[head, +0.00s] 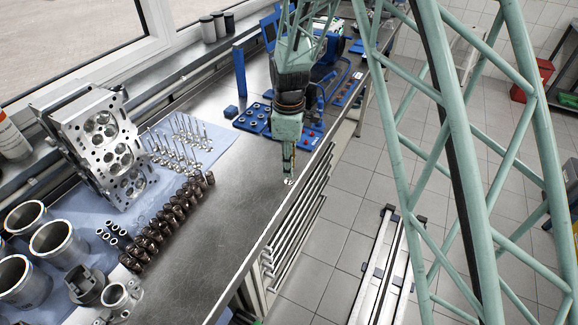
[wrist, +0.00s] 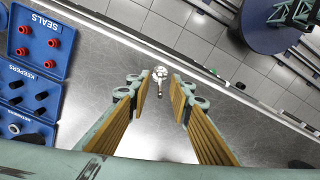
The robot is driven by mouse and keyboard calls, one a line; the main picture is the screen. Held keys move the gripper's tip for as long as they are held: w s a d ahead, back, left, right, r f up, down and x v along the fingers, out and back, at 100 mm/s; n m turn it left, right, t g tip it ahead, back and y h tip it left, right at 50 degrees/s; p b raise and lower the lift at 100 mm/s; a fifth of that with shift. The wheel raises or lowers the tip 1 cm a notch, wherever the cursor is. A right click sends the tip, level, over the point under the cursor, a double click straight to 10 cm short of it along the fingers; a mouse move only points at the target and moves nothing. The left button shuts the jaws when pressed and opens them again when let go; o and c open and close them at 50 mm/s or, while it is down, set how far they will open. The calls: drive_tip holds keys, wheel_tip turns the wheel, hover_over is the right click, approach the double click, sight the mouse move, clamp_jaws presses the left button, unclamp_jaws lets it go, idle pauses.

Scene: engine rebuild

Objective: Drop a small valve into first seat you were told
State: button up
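My gripper (wrist: 160,92) points down over the right edge strip of the steel bench, and its fingers are apart with a clear gap. A small valve (wrist: 160,80) with a round bright head and short stem shows between and just beyond the fingertips in the wrist view, touching neither finger. I cannot tell if it rests on the bench. In the head view a small pale spot shows at the tip of my gripper (head: 289,180). The cylinder head (head: 103,150), with round seats in its face, stands tilted at the left, well away from my gripper.
Several valves (head: 180,145) stand on a blue mat behind springs (head: 150,235). Cylinder liners (head: 58,243) stand front left. Blue trays marked SEALS (wrist: 40,42) and KEEPERS (wrist: 28,88) lie beside my gripper. The bench middle (head: 225,220) is clear; drawers lie below its edge.

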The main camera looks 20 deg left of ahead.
drive_tip(key=shift+r, duration=0.15)
drive_tip(key=shift+r, duration=5.85)
